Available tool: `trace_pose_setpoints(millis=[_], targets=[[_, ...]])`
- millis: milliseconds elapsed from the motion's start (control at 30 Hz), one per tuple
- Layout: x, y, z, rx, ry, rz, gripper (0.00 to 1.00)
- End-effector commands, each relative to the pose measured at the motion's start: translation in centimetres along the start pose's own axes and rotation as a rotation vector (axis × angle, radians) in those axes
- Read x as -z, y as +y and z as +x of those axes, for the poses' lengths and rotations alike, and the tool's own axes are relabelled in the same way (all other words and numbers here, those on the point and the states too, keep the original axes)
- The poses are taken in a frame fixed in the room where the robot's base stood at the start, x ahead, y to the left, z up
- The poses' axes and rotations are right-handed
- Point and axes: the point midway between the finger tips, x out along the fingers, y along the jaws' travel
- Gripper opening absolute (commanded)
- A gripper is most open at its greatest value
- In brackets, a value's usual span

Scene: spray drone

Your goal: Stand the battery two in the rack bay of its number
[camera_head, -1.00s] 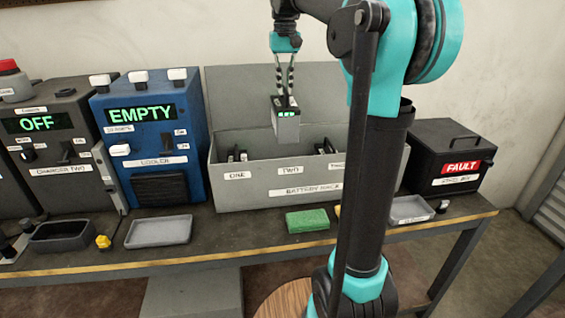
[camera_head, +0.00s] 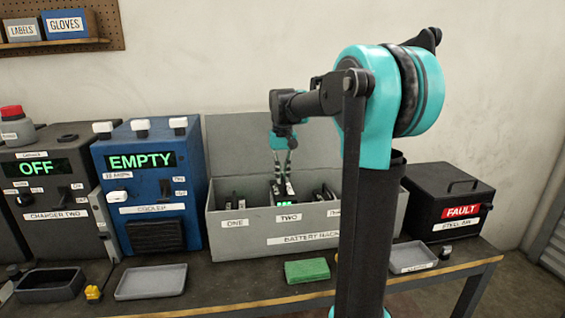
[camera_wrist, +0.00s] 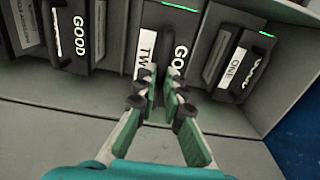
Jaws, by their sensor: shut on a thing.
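My gripper (camera_head: 283,178) is shut on the top of battery two (camera_head: 285,202), above the middle of the grey battery rack (camera_head: 250,242). The battery is upright and sunk behind the rack's front wall at the TWO label. Its lower part is hidden, so I cannot tell whether it touches the bay floor. In the wrist view, my fingertips (camera_wrist: 162,88) are at battery two (camera_wrist: 185,22), which shows its TWO label, the word GOOD and a green light. Battery one (camera_wrist: 232,65) is in the neighbouring bay, and another battery marked GOOD (camera_wrist: 72,30) is on the other side.
The blue cooler (camera_head: 150,185) reads EMPTY, left of the rack. The black FAULT steel bin (camera_head: 445,203) stands at right. A grey tray (camera_head: 150,282), a green sponge (camera_head: 307,270) and another tray (camera_head: 412,257) lie in front.

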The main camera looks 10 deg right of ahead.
Motion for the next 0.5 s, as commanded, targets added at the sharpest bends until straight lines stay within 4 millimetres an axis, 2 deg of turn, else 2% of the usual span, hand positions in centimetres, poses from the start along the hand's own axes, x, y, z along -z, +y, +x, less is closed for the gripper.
trace_pose_setpoints(millis=[100,367,500], targets=[[0.1,0.0,1.1,0.000,0.000,0.000,0.00],[0.1,0.0,2.1,0.000,0.000,0.000,0.00],[0.1,0.0,3.6,0.000,0.000,0.000,0.00]])
